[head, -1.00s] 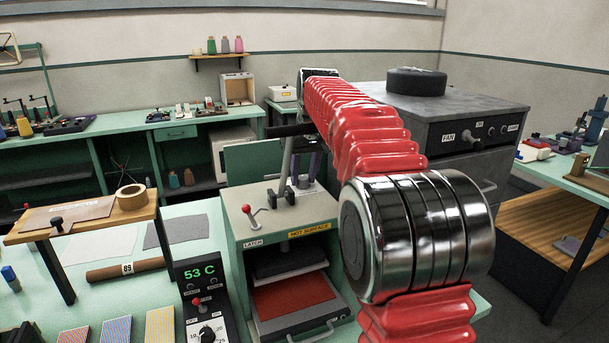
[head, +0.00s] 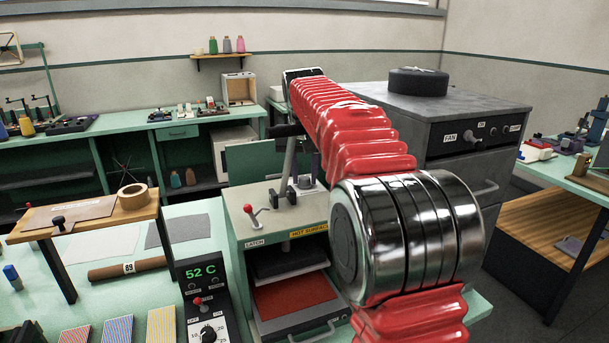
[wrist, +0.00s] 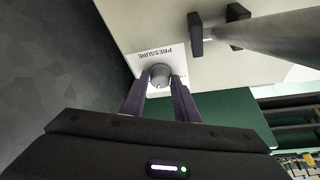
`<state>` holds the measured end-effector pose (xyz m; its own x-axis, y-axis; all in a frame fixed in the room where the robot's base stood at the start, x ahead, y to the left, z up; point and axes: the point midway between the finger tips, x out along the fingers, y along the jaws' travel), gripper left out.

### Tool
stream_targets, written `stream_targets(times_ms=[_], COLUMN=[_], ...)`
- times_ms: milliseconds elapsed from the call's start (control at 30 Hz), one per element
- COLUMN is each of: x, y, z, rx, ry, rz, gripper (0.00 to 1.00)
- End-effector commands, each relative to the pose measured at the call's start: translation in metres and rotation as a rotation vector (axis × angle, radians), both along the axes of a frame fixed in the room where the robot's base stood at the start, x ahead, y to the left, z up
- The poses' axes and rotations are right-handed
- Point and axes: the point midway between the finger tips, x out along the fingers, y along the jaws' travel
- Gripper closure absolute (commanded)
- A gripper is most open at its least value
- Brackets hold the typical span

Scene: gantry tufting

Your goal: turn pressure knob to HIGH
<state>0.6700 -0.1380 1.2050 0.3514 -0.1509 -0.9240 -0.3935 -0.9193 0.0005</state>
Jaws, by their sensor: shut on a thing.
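The grey round pressure knob (wrist: 159,74) sits by a white label reading PRESSURE (wrist: 162,53), upside down in the wrist view. My gripper (wrist: 160,82) has its two purple fingers on either side of the knob and is shut on it. I cannot make out the knob's pointer or a HIGH mark. In the head view the purple fingers (head: 309,165) come down on the top of the press (head: 275,218), right behind its lever. My red arm covers the right part of the press there.
The press's grey lever (head: 289,165) stands close to my fingers. A red-tipped latch switch (head: 251,211) is at its front left, above an open slot with a red plate (head: 293,294). A controller (head: 202,272) reading 52 C stands to the left.

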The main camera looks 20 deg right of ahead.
Motion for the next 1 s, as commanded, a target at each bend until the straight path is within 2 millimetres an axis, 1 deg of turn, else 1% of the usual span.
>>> stream_targets(times_ms=[33, 67, 300, 667, 1000], x=[-0.0004, -0.0004, -0.0002, -0.0002, -0.0005], y=[-0.0014, -0.0014, -0.0007, -0.0005, -0.0021], z=[-0.0001, -0.0001, -0.0002, 0.0, 0.0002], rx=[-0.003, -0.003, -0.001, 0.0, 0.0], ry=[0.001, 0.001, 0.0, 0.0, -0.001], rz=[-0.001, -0.001, 0.0, 0.012, 0.143], gripper=[0.94, 0.7, 0.54, 0.54, 0.54])
